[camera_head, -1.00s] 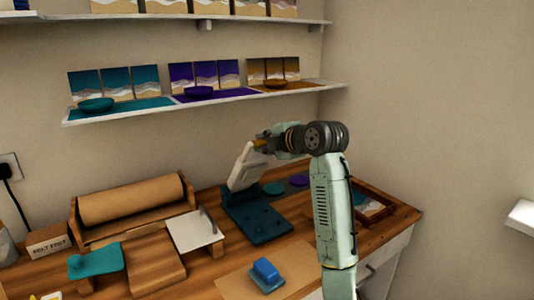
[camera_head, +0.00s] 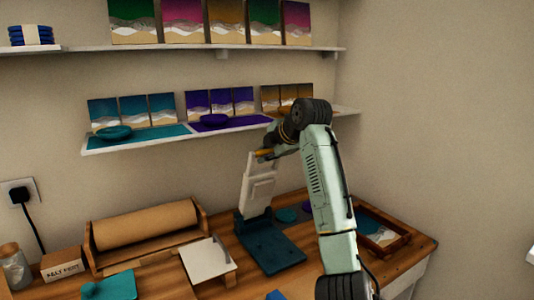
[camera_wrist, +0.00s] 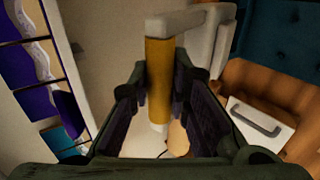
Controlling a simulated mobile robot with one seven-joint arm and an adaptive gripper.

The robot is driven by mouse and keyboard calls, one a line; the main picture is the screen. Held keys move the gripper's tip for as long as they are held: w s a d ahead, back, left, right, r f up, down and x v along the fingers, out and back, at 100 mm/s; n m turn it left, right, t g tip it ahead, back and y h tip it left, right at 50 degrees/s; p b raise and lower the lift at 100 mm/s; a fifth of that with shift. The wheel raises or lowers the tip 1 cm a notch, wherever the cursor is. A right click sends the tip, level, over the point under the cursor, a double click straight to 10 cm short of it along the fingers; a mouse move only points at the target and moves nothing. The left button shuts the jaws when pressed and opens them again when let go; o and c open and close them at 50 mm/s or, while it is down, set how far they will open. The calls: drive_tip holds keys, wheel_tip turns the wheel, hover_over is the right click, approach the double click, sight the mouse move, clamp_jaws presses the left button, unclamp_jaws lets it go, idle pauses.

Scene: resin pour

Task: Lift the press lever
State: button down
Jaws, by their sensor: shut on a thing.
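The press has a flat dark teal base (camera_head: 268,246) on the wooden bench, with its white upper plate (camera_head: 260,186) standing nearly upright at the back. The lever's orange grip (camera_head: 264,153) is at the top of the plate. In the wrist view the grip (camera_wrist: 160,82) stands between the two fingers, joined to a white arm (camera_wrist: 185,22). My gripper (camera_head: 271,152) is shut on the grip, reaching from the right; in the wrist view my gripper (camera_wrist: 165,112) has a finger on each side of it. The exact contact is partly hidden.
A wall shelf (camera_head: 150,142) with bowls and pictures is close above and behind my gripper. A paper roll in a wooden holder (camera_head: 98,262) and a white board (camera_head: 208,262) lie left of the press. A framed tray (camera_head: 405,237) is at the right.

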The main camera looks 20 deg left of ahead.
drive_tip(key=shift+a+r, duration=0.1)
drive_tip(key=shift+r, duration=0.2)
drive_tip(key=c, duration=1.9)
unclamp_jaws()
drive_tip(key=shift+w, duration=0.1)
drive_tip(key=shift+c, duration=0.2)
drive_tip(key=o, duration=0.5)
drive_tip(key=shift+f, duration=0.15)
drive_tip(key=shift+c, duration=0.2)
drive_tip(key=v, duration=1.2)
drive_tip(key=shift+f, duration=0.15)
